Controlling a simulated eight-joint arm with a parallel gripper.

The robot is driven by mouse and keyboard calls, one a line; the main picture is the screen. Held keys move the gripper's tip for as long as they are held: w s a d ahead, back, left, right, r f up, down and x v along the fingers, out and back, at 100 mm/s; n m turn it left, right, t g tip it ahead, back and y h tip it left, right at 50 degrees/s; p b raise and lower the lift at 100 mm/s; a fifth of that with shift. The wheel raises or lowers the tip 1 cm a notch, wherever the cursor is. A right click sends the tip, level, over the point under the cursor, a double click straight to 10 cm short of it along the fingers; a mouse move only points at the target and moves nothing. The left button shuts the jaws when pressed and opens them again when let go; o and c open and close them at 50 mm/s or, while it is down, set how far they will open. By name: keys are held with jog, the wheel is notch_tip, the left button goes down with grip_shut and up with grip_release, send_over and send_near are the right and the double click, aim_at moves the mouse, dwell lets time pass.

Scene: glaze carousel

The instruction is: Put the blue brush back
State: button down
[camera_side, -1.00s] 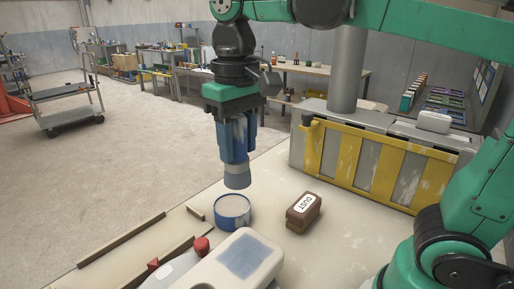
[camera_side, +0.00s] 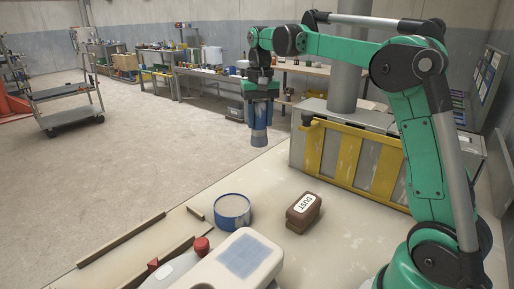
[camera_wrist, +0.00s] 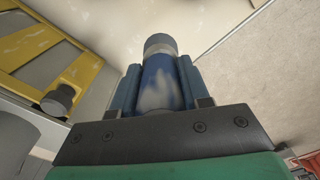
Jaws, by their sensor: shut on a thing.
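The blue brush (camera_side: 259,140) is upright in my gripper (camera_side: 259,121), its grey end pointing down. In the wrist view the blue brush (camera_wrist: 160,88) sits between the two blue fingers of my gripper (camera_wrist: 160,72), which are shut on it from both sides. In the side view it hangs in the air near the table's far edge, left of the yellow-barred grey case. A round blue-rimmed tub (camera_side: 232,212) with a pale top stands on the table, nearer the camera and apart from the brush.
A brown block labelled DUST (camera_side: 303,212) lies right of the tub. A white device (camera_side: 240,262) and wooden strips (camera_side: 122,239) are in front. The grey case with yellow bars (camera_side: 360,160) stands at the back right. Pale table (camera_side: 345,245) is clear between them.

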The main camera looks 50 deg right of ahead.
notch_tip(320, 180, down, 15)
jog(key=shift+r, duration=0.1)
dwell(0.3)
jog(key=shift+f, duration=0.2)
jog(key=shift+c, duration=2.1)
grip_release()
